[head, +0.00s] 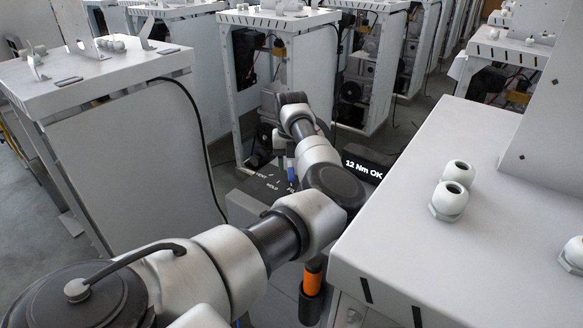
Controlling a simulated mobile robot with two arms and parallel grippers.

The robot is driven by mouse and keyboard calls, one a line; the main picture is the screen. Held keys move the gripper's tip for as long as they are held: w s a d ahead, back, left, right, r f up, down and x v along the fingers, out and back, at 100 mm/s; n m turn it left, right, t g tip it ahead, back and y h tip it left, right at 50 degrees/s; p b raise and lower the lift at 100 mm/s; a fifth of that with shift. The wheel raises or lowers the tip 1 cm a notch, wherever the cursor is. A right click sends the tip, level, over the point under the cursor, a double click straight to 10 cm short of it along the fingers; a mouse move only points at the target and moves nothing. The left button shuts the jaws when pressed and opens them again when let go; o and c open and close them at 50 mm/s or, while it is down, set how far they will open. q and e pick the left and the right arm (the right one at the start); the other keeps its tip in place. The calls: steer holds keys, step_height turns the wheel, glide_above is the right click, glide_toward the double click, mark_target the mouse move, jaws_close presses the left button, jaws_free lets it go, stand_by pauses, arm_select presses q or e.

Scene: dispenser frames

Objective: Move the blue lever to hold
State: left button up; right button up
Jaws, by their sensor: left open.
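The blue lever (291,170) stands on a dark panel (262,192) in the middle of the head view. It is small and partly hidden by my arm. White labels on the panel include HOLD (272,187) and what looks like VENT; another label by the lever is partly covered. I cannot tell which label the lever points to. My left arm reaches in from the lower left, bends at the elbow and extends away over the panel. My left gripper (284,150) is open, close to the lever's top; contact cannot be made out. My right gripper is not in view.
A black display (362,168) reads "12 Nm OK". An orange-handled tool (312,280) stands upright below my elbow. A white cabinet top (440,235) with pale cable glands (450,200) fills the right. White cabinet frames (130,150) stand at left and behind, with grey floor between.

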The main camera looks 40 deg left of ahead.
mark_target(291, 174)
arm_select(q)
steer(key=shift+f, duration=1.2)
jaws_close()
